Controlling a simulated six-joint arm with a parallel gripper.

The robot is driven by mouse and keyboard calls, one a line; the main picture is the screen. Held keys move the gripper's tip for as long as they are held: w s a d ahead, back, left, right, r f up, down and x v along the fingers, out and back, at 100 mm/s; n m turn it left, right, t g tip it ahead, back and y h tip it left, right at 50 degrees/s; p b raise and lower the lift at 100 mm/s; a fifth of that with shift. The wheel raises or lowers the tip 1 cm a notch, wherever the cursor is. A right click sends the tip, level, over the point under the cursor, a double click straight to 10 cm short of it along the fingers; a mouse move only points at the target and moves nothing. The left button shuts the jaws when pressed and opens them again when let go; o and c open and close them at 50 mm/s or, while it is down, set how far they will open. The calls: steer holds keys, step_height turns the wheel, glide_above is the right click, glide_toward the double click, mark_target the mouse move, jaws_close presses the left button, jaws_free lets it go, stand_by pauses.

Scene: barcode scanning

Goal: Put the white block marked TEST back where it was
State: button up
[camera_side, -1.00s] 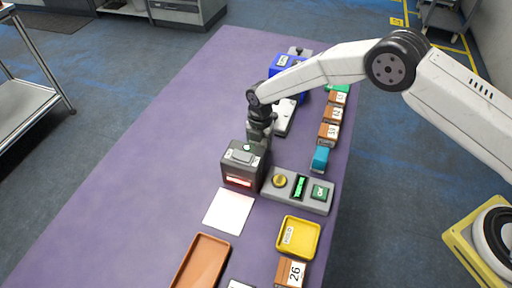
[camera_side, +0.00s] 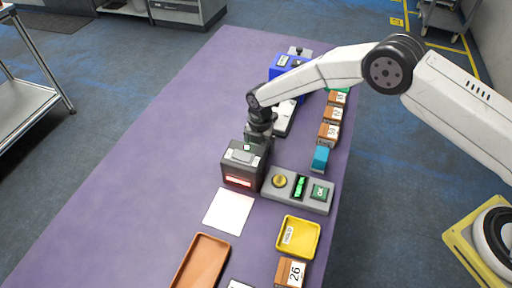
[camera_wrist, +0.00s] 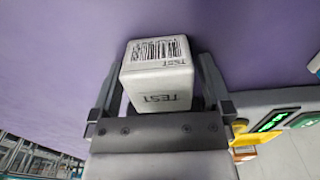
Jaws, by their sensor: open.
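The white block (camera_wrist: 157,75) marked TEST shows in the wrist view, with a barcode on one face and TEST printed on the face nearer the camera. My gripper (camera_wrist: 158,62) is open, with one finger on each side of the block. Narrow gaps show between the fingers and the block. In the side view my gripper (camera_side: 258,139) points down just behind the black scanner (camera_side: 241,165), which hides the fingertips and the block.
A grey panel (camera_side: 318,206) with buttons stands right of the scanner. A white square (camera_side: 229,211) lies in front of it. A yellow tray (camera_side: 299,237), an orange tray (camera_side: 202,262) and numbered brown blocks (camera_side: 329,134) are nearby. The purple table (camera_side: 150,170) is clear at left.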

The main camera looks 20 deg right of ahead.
step_height(320, 180, up, 12)
stand_by(0.7)
steer(key=shift+r, duration=0.1)
stand_by(0.3)
steer(key=s+d+r+m+t, duration=0.1)
steer(key=s+d+r+m, duration=0.35)
steer(key=d+m, duration=0.25)
steer(key=s+d+r+m, duration=0.3)
steer(key=s+d+m, duration=0.2)
steer(key=d+m, duration=0.25)
steer(key=s+d+m, duration=0.3)
steer(key=s+m, duration=0.3)
steer(key=s, duration=0.2)
steer(key=s+d+m+t, duration=0.1)
steer(key=s+d+m, duration=0.3)
steer(key=s+m, duration=0.2)
steer(key=shift+s+d+r+t, duration=0.2)
steer(key=shift+s+r+t, duration=0.15)
steer(key=shift+s, duration=0.5)
steer(key=shift+m, duration=0.25)
